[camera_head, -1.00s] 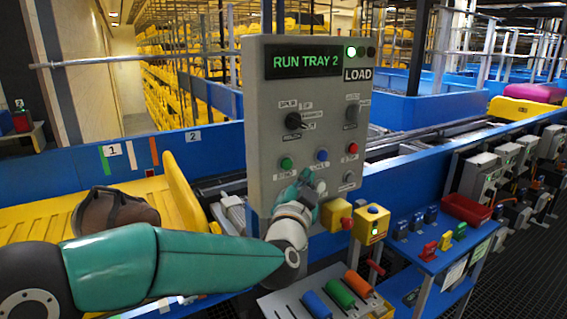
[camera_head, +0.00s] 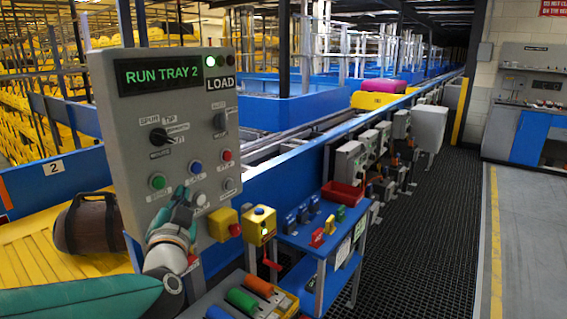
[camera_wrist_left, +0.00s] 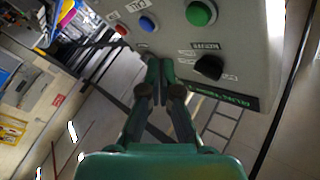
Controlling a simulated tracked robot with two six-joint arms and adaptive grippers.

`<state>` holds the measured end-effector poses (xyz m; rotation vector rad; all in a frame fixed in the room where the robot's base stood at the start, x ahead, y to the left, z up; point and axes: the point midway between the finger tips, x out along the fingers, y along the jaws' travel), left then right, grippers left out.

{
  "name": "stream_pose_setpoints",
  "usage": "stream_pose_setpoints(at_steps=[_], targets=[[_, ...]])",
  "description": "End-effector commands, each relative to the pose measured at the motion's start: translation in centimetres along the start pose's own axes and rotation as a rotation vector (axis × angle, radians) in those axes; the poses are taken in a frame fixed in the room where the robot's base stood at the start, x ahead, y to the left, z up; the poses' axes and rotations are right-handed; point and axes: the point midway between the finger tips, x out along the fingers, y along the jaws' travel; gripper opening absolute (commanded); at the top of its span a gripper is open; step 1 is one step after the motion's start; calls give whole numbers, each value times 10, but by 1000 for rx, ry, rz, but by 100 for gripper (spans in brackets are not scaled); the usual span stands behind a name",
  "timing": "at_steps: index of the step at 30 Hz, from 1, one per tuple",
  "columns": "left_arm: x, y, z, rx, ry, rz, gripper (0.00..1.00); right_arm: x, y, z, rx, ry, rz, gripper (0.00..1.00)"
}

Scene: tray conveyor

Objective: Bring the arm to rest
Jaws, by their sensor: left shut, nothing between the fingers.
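My left arm comes in from the lower left in the head view. Its left gripper (camera_head: 182,198) is in front of the lower part of the grey control panel (camera_head: 180,120), near the lower knobs. In the left wrist view the gripper (camera_wrist_left: 160,62) has its fingers together with nothing between them. The panel also shows there (camera_wrist_left: 240,60), with a green button (camera_wrist_left: 200,13), a blue button (camera_wrist_left: 148,24) and a black knob (camera_wrist_left: 209,67). My right gripper is not in view.
A yellow tray (camera_head: 30,250) holds a brown bag (camera_head: 90,222) at left. A yellow button box (camera_head: 261,225) and a blue table (camera_head: 318,238) with a red bin (camera_head: 342,192) stand right of the panel. Coloured handles (camera_head: 242,300) lie below. Open floor (camera_head: 430,250) is at right.

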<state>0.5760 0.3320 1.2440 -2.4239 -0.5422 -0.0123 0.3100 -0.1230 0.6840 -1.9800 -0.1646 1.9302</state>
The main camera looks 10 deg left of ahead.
Motion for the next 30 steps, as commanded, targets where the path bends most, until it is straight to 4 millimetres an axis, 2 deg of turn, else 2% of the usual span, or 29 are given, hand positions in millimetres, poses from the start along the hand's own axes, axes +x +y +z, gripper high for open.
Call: stream_pose_setpoints(at_steps=[2,5,8,10,14,15,17,20,21,23,26,27,29,30], targets=[[3,8,11,11,-20,11,0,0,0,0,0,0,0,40],[9,32,34,37,-62,49,0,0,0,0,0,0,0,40],[11,73,73,80,-127,121,0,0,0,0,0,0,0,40],[6,110,106,121,-175,195,0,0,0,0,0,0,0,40],[-19,183,169,161,-268,374,0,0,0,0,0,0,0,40],[-31,204,188,157,-301,431,0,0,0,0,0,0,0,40],[-52,235,216,140,-353,518,0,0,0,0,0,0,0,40],[-96,282,259,89,-455,663,0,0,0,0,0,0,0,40],[-117,299,274,62,-502,720,0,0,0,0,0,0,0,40],[-150,322,296,14,-580,803,0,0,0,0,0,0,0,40],[-213,354,327,-80,-734,934,0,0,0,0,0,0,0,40],[-241,364,337,-123,-805,982,0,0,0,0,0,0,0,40],[-283,376,348,-194,-926,1047,0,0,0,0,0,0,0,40],[-311,381,354,-242,-1012,1083,0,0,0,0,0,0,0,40]])
